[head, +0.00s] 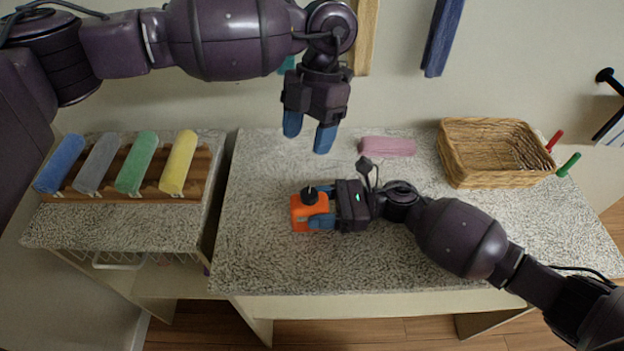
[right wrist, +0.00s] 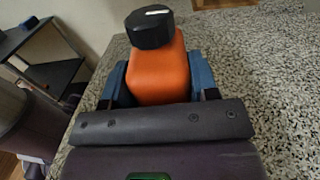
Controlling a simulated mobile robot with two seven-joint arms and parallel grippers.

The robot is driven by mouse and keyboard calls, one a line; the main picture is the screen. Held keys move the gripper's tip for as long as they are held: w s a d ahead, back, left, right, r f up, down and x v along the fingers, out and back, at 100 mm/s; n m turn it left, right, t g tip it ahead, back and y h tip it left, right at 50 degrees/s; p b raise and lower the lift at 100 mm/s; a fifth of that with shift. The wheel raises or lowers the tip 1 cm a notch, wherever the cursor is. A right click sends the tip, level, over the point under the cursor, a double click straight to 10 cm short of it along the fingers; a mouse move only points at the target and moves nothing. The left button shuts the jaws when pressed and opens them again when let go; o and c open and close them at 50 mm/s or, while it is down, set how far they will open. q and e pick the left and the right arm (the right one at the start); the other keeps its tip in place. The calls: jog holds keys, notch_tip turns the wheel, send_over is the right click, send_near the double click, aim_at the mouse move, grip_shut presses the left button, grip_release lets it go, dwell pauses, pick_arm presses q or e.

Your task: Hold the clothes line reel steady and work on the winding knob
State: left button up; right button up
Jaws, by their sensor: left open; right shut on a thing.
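The clothes line reel (head: 299,214) is an orange block on the speckled counter. Its black winding knob (head: 310,196) sits on top. In the right wrist view the orange reel (right wrist: 158,76) stands between my blue fingers, with the dark, faceted knob (right wrist: 150,29) above it. My right gripper (head: 320,208) is shut on the reel from its right side. My left gripper (head: 309,138) is open and empty, pointing down, above and behind the reel and apart from the knob. No line shows coming out of the reel.
A rolled pink towel (head: 387,147) lies behind my right wrist. A wicker basket (head: 446,166) stands at the back right, with red and green handles beside it. Rolled blue, grey, green and yellow towels (head: 179,162) lie on a wooden rack at left. The counter's front left is clear.

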aim_at(311, 194)
pick_arm(q)
jog(key=s+f+n, duration=0.1)
jog(key=f+n, duration=0.2)
jog(key=s+f+n+h, duration=0.1)
jog(key=f+n, duration=0.2)
jog(key=s+f+n+h, duration=0.1)
jog(key=s+f+n, duration=0.1)
jog(key=f, duration=0.2)
jog(key=shift+d+n+g, duration=0.2)
jog(key=shift+n+g, duration=0.2)
dwell(0.4)
jog(key=c, duration=0.9)
